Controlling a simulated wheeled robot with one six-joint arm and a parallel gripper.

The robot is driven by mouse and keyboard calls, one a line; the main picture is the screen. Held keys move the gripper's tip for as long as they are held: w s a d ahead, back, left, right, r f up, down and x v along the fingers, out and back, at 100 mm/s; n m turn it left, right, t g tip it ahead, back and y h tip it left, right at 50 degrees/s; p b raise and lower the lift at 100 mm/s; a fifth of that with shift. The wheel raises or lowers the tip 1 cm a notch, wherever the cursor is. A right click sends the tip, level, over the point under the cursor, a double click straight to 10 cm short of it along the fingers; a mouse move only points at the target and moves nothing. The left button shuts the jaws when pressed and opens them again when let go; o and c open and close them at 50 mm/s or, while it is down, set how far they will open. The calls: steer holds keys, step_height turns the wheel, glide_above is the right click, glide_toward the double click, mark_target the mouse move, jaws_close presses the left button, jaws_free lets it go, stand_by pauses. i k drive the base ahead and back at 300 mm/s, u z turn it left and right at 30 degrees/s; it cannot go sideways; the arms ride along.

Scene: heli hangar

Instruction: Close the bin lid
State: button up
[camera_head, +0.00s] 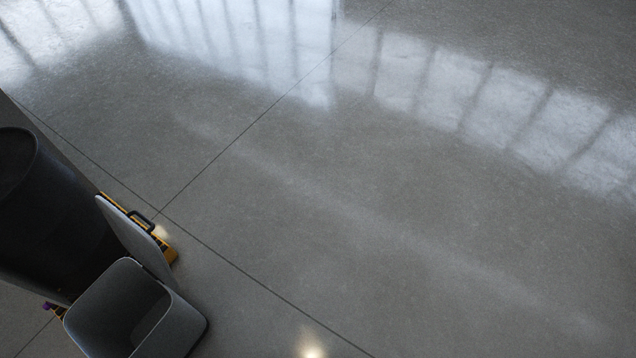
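The grey bin (183,328) stands at the bottom left of the head view, cut off by the lower edge. Its opening faces up, and the part of the inside that shows looks empty. The bin's lid (137,243) is open and stands raised along the far right side of the opening. A dark handle (141,219) shows at the lid's outer side. My gripper is not in view.
A large black cylinder (50,215) stands close to the bin at the left. A yellow object (166,248) lies partly hidden behind the lid. A small purple and yellow item (50,308) shows left of the bin. The concrete floor (400,220) to the right is clear.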

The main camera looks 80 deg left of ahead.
mark_target(136, 240)
steer(key=u, duration=1.8)
steer(key=i, duration=3)
steer(key=u, duration=4.3)
